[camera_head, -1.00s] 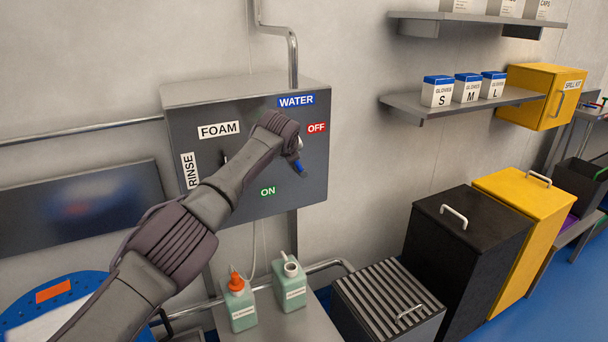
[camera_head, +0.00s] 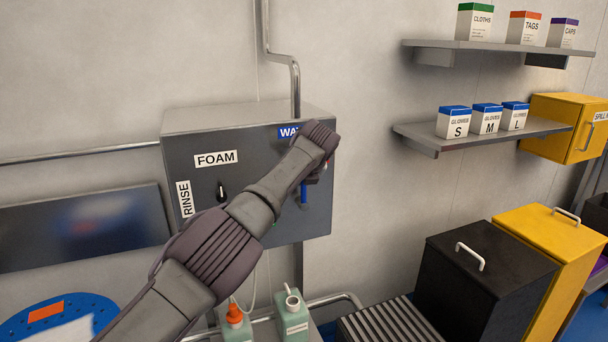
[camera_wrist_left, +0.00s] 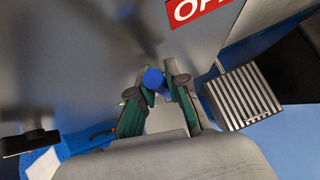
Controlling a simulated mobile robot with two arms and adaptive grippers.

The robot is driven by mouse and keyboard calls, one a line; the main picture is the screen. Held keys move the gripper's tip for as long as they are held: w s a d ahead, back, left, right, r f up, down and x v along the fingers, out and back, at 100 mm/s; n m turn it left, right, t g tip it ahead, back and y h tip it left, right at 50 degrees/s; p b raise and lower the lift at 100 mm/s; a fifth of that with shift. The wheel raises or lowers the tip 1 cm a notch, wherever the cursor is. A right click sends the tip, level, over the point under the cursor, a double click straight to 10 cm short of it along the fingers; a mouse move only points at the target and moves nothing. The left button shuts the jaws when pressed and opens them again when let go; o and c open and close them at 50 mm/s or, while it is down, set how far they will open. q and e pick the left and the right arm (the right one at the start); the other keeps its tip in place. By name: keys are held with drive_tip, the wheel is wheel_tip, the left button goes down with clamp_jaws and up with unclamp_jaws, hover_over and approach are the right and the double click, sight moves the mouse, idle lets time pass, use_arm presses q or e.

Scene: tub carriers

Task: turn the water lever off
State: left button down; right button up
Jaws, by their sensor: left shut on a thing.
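The grey control box (camera_head: 240,180) on the wall carries the blue WATER label (camera_head: 289,132), partly covered by my left arm. The water lever has a blue handle (camera_head: 303,192) that hangs down below my left wrist at the box's right side. My left gripper (camera_head: 308,178) is mostly hidden behind the wrist in the head view. In the left wrist view my left gripper (camera_wrist_left: 158,92) is shut on the blue lever handle (camera_wrist_left: 153,77). The red OFF label (camera_wrist_left: 195,8) shows at the top there; in the head view my arm hides it. My right gripper is out of view.
A FOAM label (camera_head: 216,159) and a black lever (camera_head: 221,190) sit on the box's left part. Green bottles (camera_head: 292,317) stand below the box. A shelf with glove boxes (camera_head: 480,135) and black and yellow bins (camera_head: 482,280) are at right.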

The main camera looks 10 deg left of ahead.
use_arm(q)
drive_tip(key=shift+f, duration=0.25)
drive_tip(key=c, duration=1.1)
unclamp_jaws()
drive_tip(key=shift+d, duration=0.1)
drive_tip(key=shift+c, duration=0.2)
drive_tip(key=shift+r, duration=0.15)
drive_tip(key=shift+s+d+r, duration=0.15)
drive_tip(key=shift+s+r, duration=0.05)
drive_tip(key=shift+r, duration=0.15)
drive_tip(key=v, duration=1.1)
drive_tip(key=shift+f, duration=0.15)
